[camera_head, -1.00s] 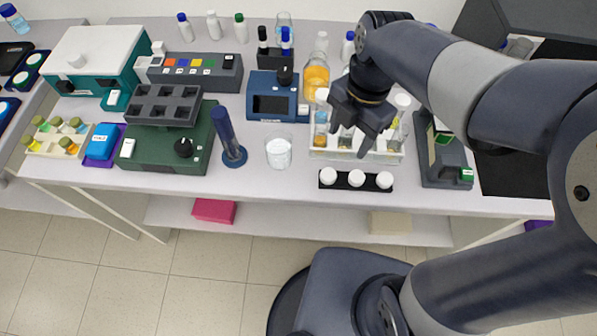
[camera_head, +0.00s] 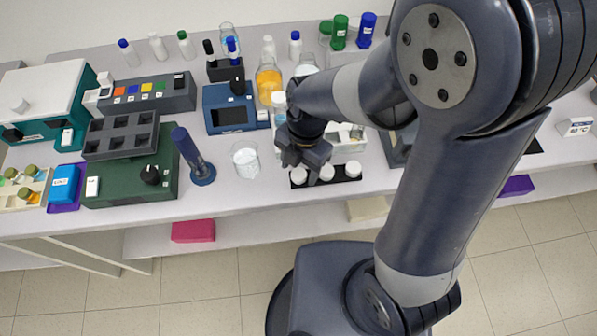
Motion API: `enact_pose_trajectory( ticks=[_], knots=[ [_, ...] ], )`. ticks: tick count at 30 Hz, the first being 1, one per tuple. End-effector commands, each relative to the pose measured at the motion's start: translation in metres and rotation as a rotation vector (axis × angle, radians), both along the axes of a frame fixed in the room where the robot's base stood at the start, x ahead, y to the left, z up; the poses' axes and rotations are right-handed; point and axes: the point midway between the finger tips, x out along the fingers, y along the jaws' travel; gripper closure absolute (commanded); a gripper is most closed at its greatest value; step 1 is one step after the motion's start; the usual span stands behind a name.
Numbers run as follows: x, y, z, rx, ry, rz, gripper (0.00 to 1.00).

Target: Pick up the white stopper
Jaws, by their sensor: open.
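Three round white stoppers sit in a row on a black strip (camera_head: 312,184) along the front edge of the bench. The left stopper (camera_head: 298,175) and middle stopper (camera_head: 326,172) are partly covered by my gripper; the right stopper (camera_head: 352,169) shows fully. My gripper (camera_head: 306,170) is open and points down over the left part of the strip, at the left and middle stoppers. I see nothing held between its fingers. Its exact height above the stoppers cannot be told.
A glass beaker (camera_head: 245,158) stands just left of my gripper, and a dark blue upright tool (camera_head: 194,157) is further left. A blue instrument (camera_head: 228,108) and a flask of orange liquid (camera_head: 269,83) stand behind. A white vial rack (camera_head: 347,144) is close behind the strip.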

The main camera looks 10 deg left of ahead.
Motion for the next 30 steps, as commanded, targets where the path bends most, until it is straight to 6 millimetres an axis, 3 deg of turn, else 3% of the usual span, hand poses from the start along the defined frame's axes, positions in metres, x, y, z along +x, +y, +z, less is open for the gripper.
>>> enact_pose_trajectory(
  ticks=[11, 26, 30],
  knots=[
    [-0.0013, 0.0005, -0.0091, 0.0, 0.0, 0.001, 0.42],
    [-0.0011, 0.0006, -0.0088, -0.001, -0.001, 0.0, 0.83],
    [-0.0011, 0.0006, -0.0088, -0.001, -0.001, 0.0, 0.85]
  ],
)
